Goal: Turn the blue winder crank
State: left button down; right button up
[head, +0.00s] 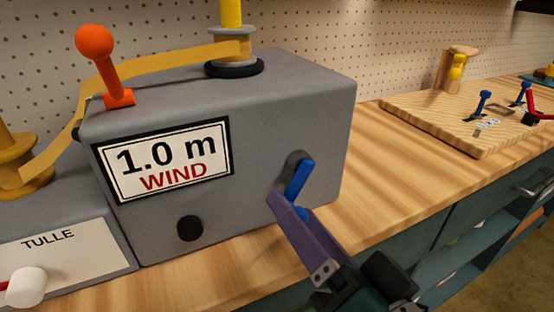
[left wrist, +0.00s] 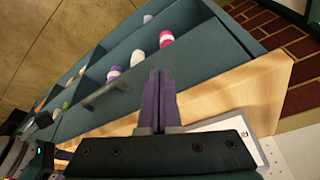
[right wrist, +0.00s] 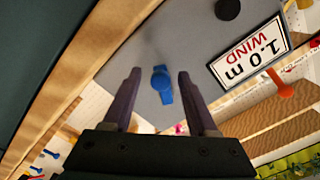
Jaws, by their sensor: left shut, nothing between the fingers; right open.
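The blue crank (head: 299,184) sits on the front face of the grey winder box (head: 300,95), at its right end, with its handle slanting. My right gripper (head: 284,203) is in front of it, its purple fingers reaching up from the lower right. In the right wrist view the fingers of my right gripper (right wrist: 159,73) are apart, with the blue crank (right wrist: 162,84) showing in the gap between them. I cannot tell whether a finger touches it. My left gripper (left wrist: 160,75) is shut and empty, over open drawers in the left wrist view.
The box carries a "1.0 m WIND" sign (head: 163,160), a black knob (head: 190,228) and an orange-red lever (head: 106,65). A grey TULLE unit (head: 60,245) stands at left. A wooden board (head: 440,130) with small levers lies at right. The bench (head: 385,185) between is clear.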

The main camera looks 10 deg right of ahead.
jog(key=v, duration=0.9)
jog(key=shift+r, duration=0.1)
notch_tip(320, 180, up, 4)
jog(key=a+n+g+p, duration=0.2)
jog(key=n+g+p, duration=0.4)
jog(key=p, duration=0.1)
jog(key=s+d+r+n+g+h+p, duration=0.1)
jog(key=s+d+r+g+h+p, duration=0.6)
jog(key=s+d, duration=0.4)
notch_tip(320, 180, up, 35)
jog(key=y+p, duration=0.1)
jog(key=p, duration=3.5)
jog(key=shift+w+d+p, duration=0.3)
jog(key=shift+w+d, duration=0.15)
jog(key=shift+w, duration=0.05)
